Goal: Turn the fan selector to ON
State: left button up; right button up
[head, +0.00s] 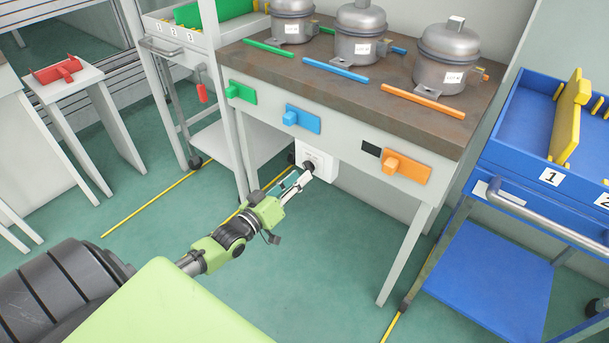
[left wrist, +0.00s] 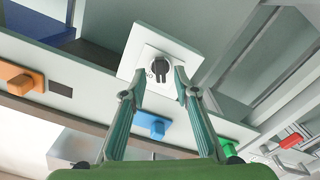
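The fan selector is a dark round knob on a white square plate (head: 325,168) at the front of the workbench. The knob (left wrist: 161,70) shows clearly in the left wrist view, with partly readable lettering beside it on the plate (left wrist: 150,47). My left gripper (head: 303,179) reaches up to the plate from the lower left. In the left wrist view my left gripper (left wrist: 160,78) has its fingers apart, with the knob between the fingertips in the picture. I cannot tell whether they touch it. In the head view the fingertips partly hide the knob. My right gripper is not in view.
Green (head: 241,92), blue (head: 302,118) and orange (head: 404,166) blocks with handles sit on the bench front near the plate. Grey compressors (head: 360,35) stand on the brown benchtop (head: 330,85). A blue cart (head: 505,275) stands at right. The floor before the bench is clear.

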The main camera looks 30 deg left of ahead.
aim_at(308, 167)
pick_arm(q)
jog(key=shift+w+d, duration=0.1)
jog(key=shift+w, duration=1.6)
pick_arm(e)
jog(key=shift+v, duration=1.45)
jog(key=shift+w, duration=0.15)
pick_arm(q)
grip_shut()
